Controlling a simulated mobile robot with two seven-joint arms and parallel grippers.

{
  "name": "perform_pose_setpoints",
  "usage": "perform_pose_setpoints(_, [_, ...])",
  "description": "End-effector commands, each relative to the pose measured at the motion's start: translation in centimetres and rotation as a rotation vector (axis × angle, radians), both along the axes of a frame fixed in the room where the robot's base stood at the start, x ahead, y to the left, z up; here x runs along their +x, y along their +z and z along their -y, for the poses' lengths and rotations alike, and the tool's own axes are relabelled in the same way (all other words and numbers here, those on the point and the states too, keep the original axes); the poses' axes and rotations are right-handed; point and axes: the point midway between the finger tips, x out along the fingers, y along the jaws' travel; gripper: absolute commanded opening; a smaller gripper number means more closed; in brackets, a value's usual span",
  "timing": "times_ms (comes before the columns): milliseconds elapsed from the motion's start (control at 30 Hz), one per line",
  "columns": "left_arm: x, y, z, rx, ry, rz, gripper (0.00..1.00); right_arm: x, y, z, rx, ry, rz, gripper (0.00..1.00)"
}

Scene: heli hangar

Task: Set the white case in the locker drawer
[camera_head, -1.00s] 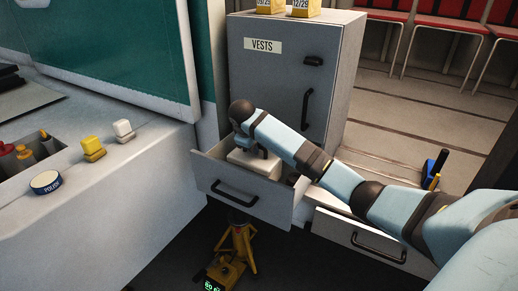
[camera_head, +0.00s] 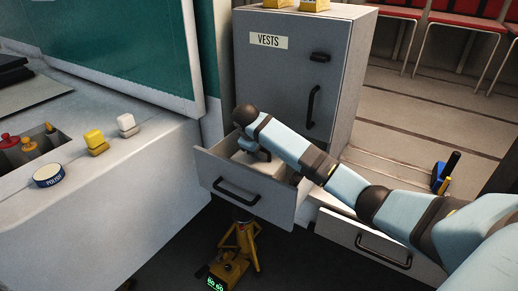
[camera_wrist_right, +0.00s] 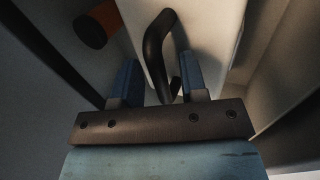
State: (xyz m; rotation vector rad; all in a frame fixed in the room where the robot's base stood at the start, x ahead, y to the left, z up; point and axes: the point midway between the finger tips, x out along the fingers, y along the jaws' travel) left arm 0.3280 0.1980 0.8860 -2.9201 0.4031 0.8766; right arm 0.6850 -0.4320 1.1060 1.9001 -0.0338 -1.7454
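The locker drawer (camera_head: 281,203) is pulled out from the grey locker below the VESTS door. The white case (camera_wrist_right: 212,40) with a black handle (camera_wrist_right: 153,47) lies inside the drawer. In the head view the drawer front and my arm hide most of it. My right gripper (camera_head: 250,149) reaches down into the drawer over the case. In the right wrist view its two blue fingers (camera_wrist_right: 160,82) stand apart on either side of the handle, with visible gaps. My left gripper is not in view.
An orange and black cylinder (camera_wrist_right: 97,25) lies beside the case. A lower drawer (camera_head: 362,243) is also partly out. A yellow stand (camera_head: 237,258) is on the floor under the open drawer. A workbench (camera_head: 100,205) with small items is at the left.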

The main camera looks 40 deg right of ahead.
Motion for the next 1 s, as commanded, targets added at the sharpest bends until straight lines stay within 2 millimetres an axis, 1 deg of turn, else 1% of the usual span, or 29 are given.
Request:
perform_pose_setpoints(133, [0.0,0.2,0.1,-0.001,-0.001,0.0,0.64,0.0,0.2,0.0,0.0,0.0,0.0,0.4])
perform_pose_setpoints(200, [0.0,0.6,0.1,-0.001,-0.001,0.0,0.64,0.0,0.7,0.0,0.0,0.0,0.0,0.4])
perform_pose_setpoints(267, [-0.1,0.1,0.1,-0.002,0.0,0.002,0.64,-0.1,1.0,-0.3,0.0,0.001,0.002,0.4])
perform_pose_setpoints(367, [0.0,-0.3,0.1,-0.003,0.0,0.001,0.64,-0.3,2.5,-1.0,0.001,0.002,0.005,0.4])
perform_pose_setpoints(500, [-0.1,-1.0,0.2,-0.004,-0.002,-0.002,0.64,-0.8,5.6,-2.3,0.001,0.002,0.006,0.4])
perform_pose_setpoints(533, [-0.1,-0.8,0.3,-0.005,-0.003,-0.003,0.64,-0.9,6.5,-2.5,0.0,0.002,0.006,0.4])
perform_pose_setpoints(567, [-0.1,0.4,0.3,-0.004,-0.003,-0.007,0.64,-1.1,7.9,-2.8,0.0,0.002,0.003,0.4])
perform_pose_setpoints(600, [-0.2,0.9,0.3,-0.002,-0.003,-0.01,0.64,-1.3,8.9,-3.2,0.001,0.002,0.001,0.4])
perform_pose_setpoints(667, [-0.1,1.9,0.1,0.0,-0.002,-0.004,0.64,-1.5,9.8,-3.6,0.001,0.001,-0.001,0.4])
perform_pose_setpoints(700, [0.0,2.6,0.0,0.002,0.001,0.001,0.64,-1.6,10.1,-3.8,0.001,0.001,-0.002,0.4])
perform_pose_setpoints(800, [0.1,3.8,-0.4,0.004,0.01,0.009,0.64,-1.7,10.8,-4.1,0.001,0.003,-0.002,0.4])
perform_pose_setpoints(900, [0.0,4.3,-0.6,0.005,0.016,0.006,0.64,-1.8,11.2,-4.3,0.001,0.003,-0.002,0.4])
perform_pose_setpoints(1000, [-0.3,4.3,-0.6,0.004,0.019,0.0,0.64,-1.8,11.4,-4.5,0.002,0.003,-0.001,0.4])
